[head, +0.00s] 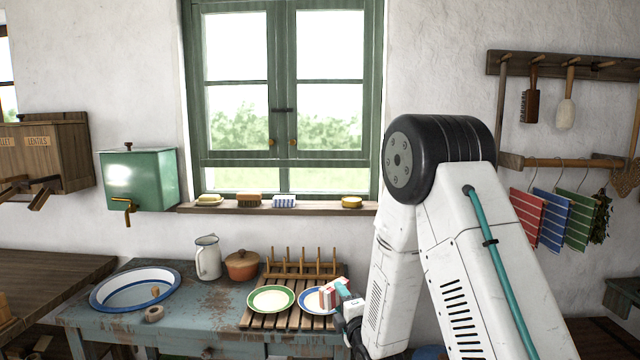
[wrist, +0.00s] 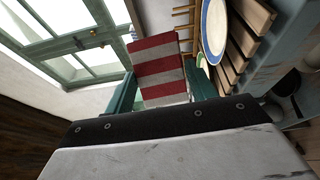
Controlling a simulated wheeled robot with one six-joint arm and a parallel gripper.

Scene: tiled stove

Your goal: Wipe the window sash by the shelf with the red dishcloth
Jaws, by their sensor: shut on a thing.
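My gripper (head: 343,296) is shut on a folded red-and-white striped cloth, the red dishcloth (head: 329,295). The cloth is in front of the blue-rimmed plate on the dish rack, below the window; contact with the plate cannot be told. In the wrist view the cloth (wrist: 157,66) stands out between the teal fingers (wrist: 160,95). The green window sash (head: 285,75) stands above the sill, with two leaves and a dark latch in the middle. It also shows in the wrist view at the upper left (wrist: 65,50), apart from the cloth.
The sill (head: 320,208) holds a soap dish (head: 209,200), a brush (head: 248,200), a blue-striped cloth (head: 284,201) and a yellow tin (head: 351,202). Below are a jug (head: 208,258), a pot (head: 242,265) and a rack with plates (head: 271,299). Striped cloths (head: 527,218) hang at right.

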